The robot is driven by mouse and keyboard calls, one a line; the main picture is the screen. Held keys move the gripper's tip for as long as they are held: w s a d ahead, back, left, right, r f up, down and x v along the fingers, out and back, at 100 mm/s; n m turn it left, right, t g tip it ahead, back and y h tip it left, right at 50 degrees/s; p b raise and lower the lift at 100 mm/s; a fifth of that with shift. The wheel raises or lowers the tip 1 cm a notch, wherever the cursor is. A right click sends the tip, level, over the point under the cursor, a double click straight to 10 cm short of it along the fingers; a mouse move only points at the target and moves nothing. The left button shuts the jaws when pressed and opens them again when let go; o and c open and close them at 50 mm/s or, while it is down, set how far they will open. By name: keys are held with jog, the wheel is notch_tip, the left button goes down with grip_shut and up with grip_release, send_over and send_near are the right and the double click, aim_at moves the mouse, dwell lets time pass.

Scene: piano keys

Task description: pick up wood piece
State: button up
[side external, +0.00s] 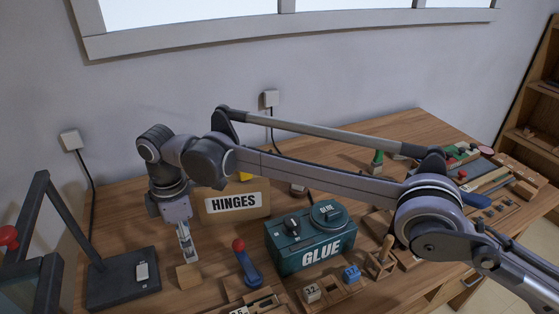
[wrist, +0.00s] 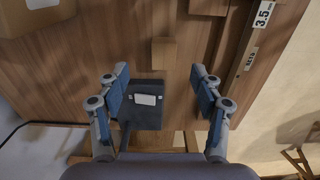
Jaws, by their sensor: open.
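A small light-brown wood piece (side external: 188,276) sits on the wooden table, to the right of the dark lamp base. In the wrist view the wood piece (wrist: 163,53) lies just beyond the fingertips, roughly centred between the two fingers. My gripper (side external: 190,258) points down close above the wood piece in the side view. In the wrist view my gripper (wrist: 160,75) is open, with blue-padded fingers wide apart and nothing between them. Whether the fingertips touch the wood piece in the side view I cannot tell.
The dark lamp base (side external: 124,277) with a white switch (side external: 142,271) stands left of the wood piece. A HINGES box (side external: 233,204), a green GLUE box (side external: 310,246) and a blue tool with a red knob (side external: 246,262) stand to the right. Labelled wooden trays lie at the front.

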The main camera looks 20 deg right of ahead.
send_over(194, 269)
jog(key=f, duration=0.5)
jog(key=shift+w+d, duration=0.25)
jog(key=shift+s+a+f, duration=0.1)
jog(key=shift+s+f, duration=0.05)
jog(key=shift+f, duration=1.2)
jog(key=shift+s+a+f, duration=0.1)
jog(key=shift+s+f, duration=0.05)
jog(key=shift+f, duration=1.2)
jog(key=c, duration=1.1)
